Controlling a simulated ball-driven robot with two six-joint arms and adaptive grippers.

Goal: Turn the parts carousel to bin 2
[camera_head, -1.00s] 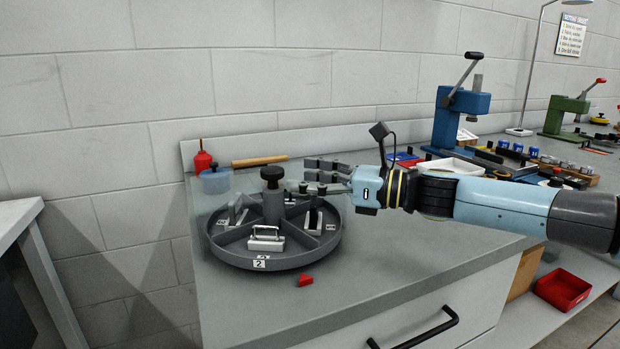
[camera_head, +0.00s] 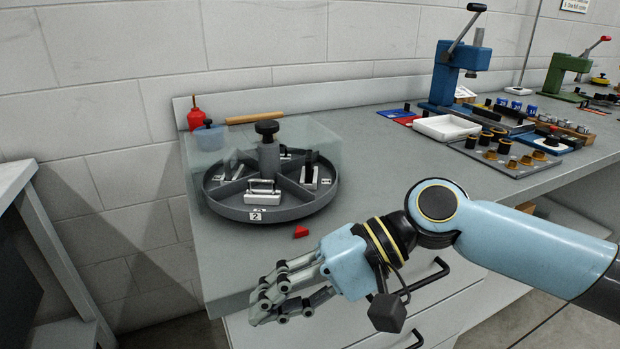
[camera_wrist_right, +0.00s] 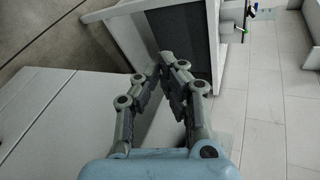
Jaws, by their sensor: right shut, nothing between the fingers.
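The parts carousel (camera_head: 290,213) is a round grey tray with divided bins on the bench in the head view. A post with a black knob (camera_head: 267,127) rises from its middle. A white label with a 2 (camera_head: 255,216) is on its front rim, left of a small red wedge (camera_head: 301,232) on the bench top. A silver handled part (camera_head: 262,192) sits in the front bin. My right gripper (camera_head: 262,306) is shut and empty, in front of the carousel and apart from it; its fingertips (camera_wrist_right: 166,64) nearly meet in the right wrist view. My left gripper is not in view.
A blue press (camera_head: 455,80), a white tray (camera_head: 446,128) and small parts are further right. Black drawer handles project below the bench's front edge.

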